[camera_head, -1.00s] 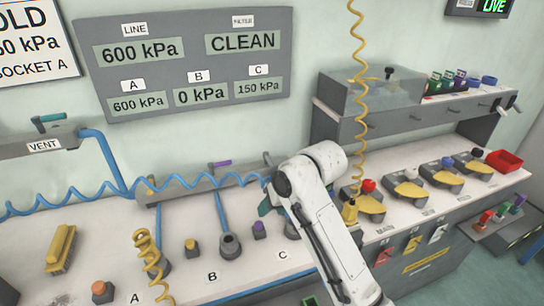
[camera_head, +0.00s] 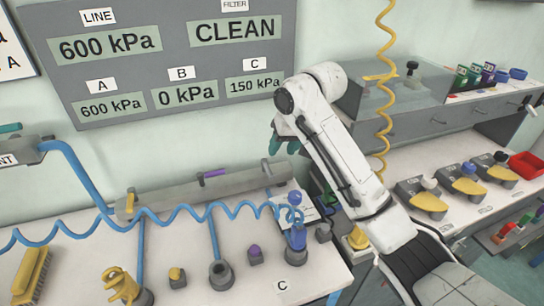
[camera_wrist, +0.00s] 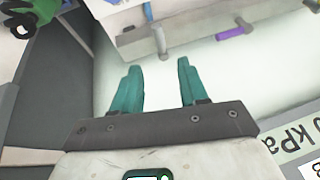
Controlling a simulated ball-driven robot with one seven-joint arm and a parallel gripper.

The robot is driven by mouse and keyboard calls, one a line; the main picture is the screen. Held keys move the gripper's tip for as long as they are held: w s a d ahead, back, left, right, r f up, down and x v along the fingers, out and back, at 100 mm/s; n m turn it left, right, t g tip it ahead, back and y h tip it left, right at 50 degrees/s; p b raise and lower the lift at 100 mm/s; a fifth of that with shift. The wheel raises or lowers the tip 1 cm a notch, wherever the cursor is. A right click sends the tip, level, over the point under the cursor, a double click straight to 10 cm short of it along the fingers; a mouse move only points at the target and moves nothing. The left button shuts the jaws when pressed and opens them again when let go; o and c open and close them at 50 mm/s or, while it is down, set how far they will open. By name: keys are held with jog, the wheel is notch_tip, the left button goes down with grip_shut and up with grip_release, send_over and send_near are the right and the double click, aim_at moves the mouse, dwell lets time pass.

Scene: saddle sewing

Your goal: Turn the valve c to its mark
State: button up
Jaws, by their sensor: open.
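Valve c is most likely the grey lever (camera_head: 268,171) at the right end of the grey pipe manifold (camera_head: 170,196), above the C label; no label on the lever itself is readable. It hangs across the pipe's front. In the wrist view a grey lever (camera_wrist: 159,38) stands out past the fingertips, beside a purple lever (camera_wrist: 236,32). My gripper (camera_head: 285,146) has teal fingers and is above the manifold's right end, apart from the lever. In the wrist view my gripper (camera_wrist: 159,68) is open and empty. The C display (camera_head: 254,86) reads 150 kPa.
A blue coiled hose (camera_head: 180,216) runs in front of the manifold to a blue connector (camera_head: 297,237) at socket C. A yellow coiled hose (camera_head: 384,100) hangs right of my arm. Yellow-topped pads (camera_head: 422,199) stand farther right.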

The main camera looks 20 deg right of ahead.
aim_at(269, 169)
jog(key=p+x, duration=0.1)
jog(key=x, duration=0.9)
jog(key=shift+w+f, duration=0.2)
jog(key=shift+f, duration=0.1)
grip_shut()
